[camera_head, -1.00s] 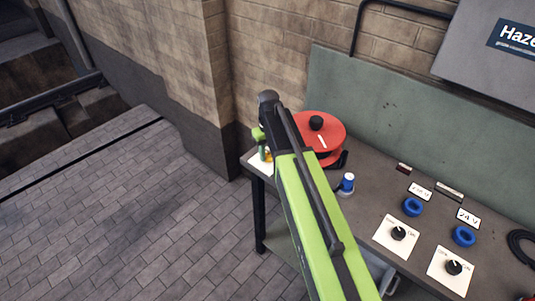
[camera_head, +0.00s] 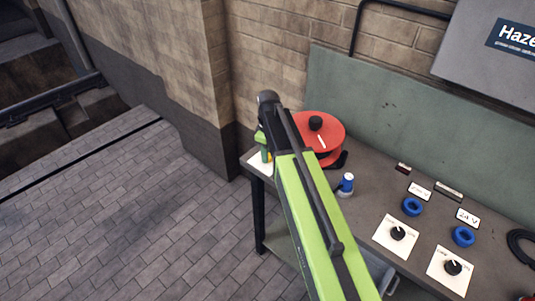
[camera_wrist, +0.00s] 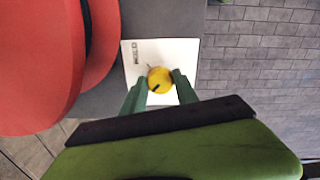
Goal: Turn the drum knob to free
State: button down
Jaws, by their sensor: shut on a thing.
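The drum knob (camera_wrist: 161,74) is small and yellow with a dark pointer mark, on a white label plate (camera_wrist: 135,66) with tiny print I cannot read. My gripper (camera_wrist: 160,80) is shut on the knob, one green finger on each side, in the wrist view. The pointer faces the lower left there. In the head view the plate (camera_head: 256,166) is at the bench's left end, and my arm hides most of the knob. The red drum (camera_head: 330,128) stands just behind and right of it; it also fills the wrist view's left side (camera_wrist: 40,70).
On the bench (camera_head: 362,215) stand a blue-and-white plug (camera_head: 346,183), blue rings (camera_head: 412,206) and two black dials on white plates (camera_head: 398,233). A green backboard (camera_head: 400,125) and brick wall bound the back. The floor at left is clear.

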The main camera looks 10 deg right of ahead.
jog(key=shift+s+a, duration=0.1)
jog(key=c, duration=0.9)
grip_release()
jog(key=shift+c, duration=0.2)
notch_tip(320, 180, up, 17)
jog(key=p, duration=1.7)
jog(key=shift+r, duration=0.2)
jog(key=s+f+m+b, duration=0.9)
jog(key=s+f+b, duration=0.2)
jog(key=s, duration=0.3)
jog(key=shift+s+a+f+m, duration=0.25)
jog(key=shift+a+f+m, duration=0.05)
jog(key=shift+a, duration=0.15)
